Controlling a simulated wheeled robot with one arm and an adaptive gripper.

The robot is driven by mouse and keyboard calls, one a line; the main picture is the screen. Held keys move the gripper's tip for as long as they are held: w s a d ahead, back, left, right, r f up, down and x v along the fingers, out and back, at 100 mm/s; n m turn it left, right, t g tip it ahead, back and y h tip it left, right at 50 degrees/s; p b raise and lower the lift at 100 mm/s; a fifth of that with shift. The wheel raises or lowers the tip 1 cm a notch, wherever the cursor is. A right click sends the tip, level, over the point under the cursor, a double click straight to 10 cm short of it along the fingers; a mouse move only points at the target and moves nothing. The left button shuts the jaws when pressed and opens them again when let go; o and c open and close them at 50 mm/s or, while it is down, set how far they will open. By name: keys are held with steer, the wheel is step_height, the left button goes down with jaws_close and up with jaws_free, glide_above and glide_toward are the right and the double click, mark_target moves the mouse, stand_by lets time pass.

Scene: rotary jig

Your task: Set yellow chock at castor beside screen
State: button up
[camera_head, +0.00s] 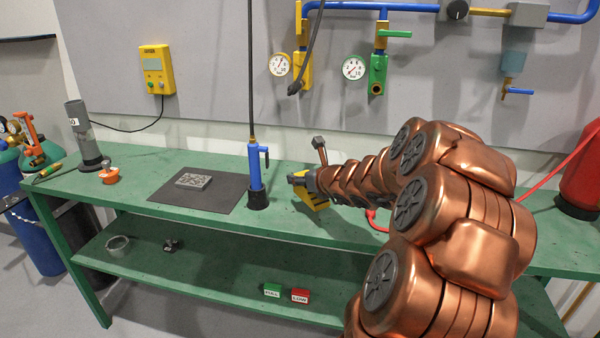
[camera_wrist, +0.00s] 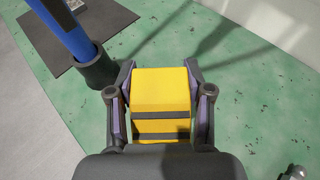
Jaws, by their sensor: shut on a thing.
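The yellow chock (camera_wrist: 160,88) has dark bands and sits between the fingers of my gripper (camera_wrist: 160,105) in the wrist view, with a finger against each side. In the head view the chock (camera_head: 312,199) shows at the end of my arm, over the green bench just right of the blue torch-like tool. My gripper (camera_head: 300,181) is partly hidden there by the wrist. Whether the chock touches the bench top is unclear. I cannot make out any castor or screen in either view.
The blue tool (camera_head: 256,170) stands upright in a black holder beside a dark mat (camera_head: 215,203) with a grey plate (camera_head: 194,181). The green bench (camera_head: 345,228) has a lower shelf with green and red blocks (camera_head: 272,290). A red cylinder (camera_head: 580,175) stands right.

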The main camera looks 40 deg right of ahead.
steer(key=w+d, duration=0.2)
steer(key=w+d+p, duration=0.1)
steer(key=w+d, duration=0.1)
steer(key=w+d+f+p, duration=0.1)
steer(key=w+d, duration=0.1)
steer(key=w, duration=0.1)
steer(key=shift+w, duration=0.1)
steer(key=shift+w+d+r+p, duration=0.15)
steer(key=shift+w+d+p, duration=0.1)
steer(key=shift+w+p, duration=0.2)
steer(key=shift+f, duration=1.85)
steer(key=shift+f, duration=0.1)
steer(key=o, duration=1.4)
